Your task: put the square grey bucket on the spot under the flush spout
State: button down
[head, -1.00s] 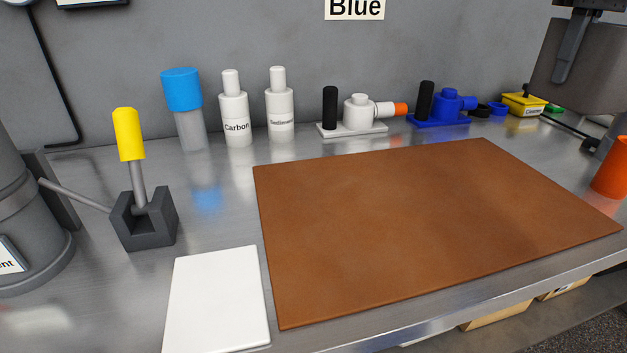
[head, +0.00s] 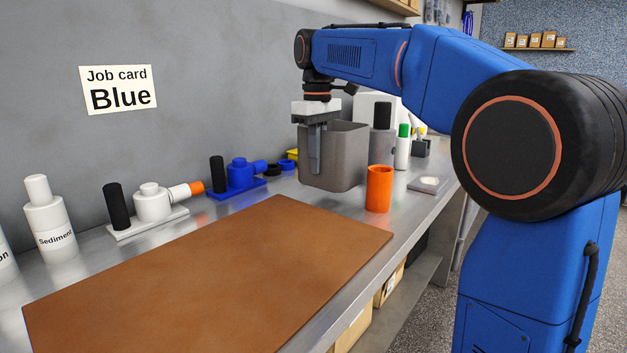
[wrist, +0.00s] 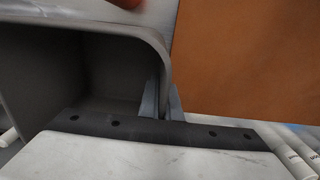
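The square grey bucket (head: 343,160) is upright at the far part of the bench in the head view, behind an orange cup. My gripper (head: 315,170) points down at its left side, with one finger showing against the outside of the wall. In the wrist view my fingers (wrist: 162,108) lie on either side of the bucket wall, shut on it. The bucket's inside (wrist: 95,70) looks empty where it shows. I cannot tell whether its base touches the bench. The flush spout and the spot under it are not identifiable in the current views.
The orange cup (head: 379,188) stands close in front of the bucket. A brown mat (head: 215,275) covers the near bench and is clear. A white valve piece (head: 152,203), a blue one (head: 240,175) and a Sediment bottle (head: 50,220) line the wall. White and dark bottles stand behind the bucket.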

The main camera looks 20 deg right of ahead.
aim_at(317, 186)
jog(key=shift+f, duration=2.2)
jog(key=c, duration=2)
grip_release()
jog(key=shift+f, duration=0.1)
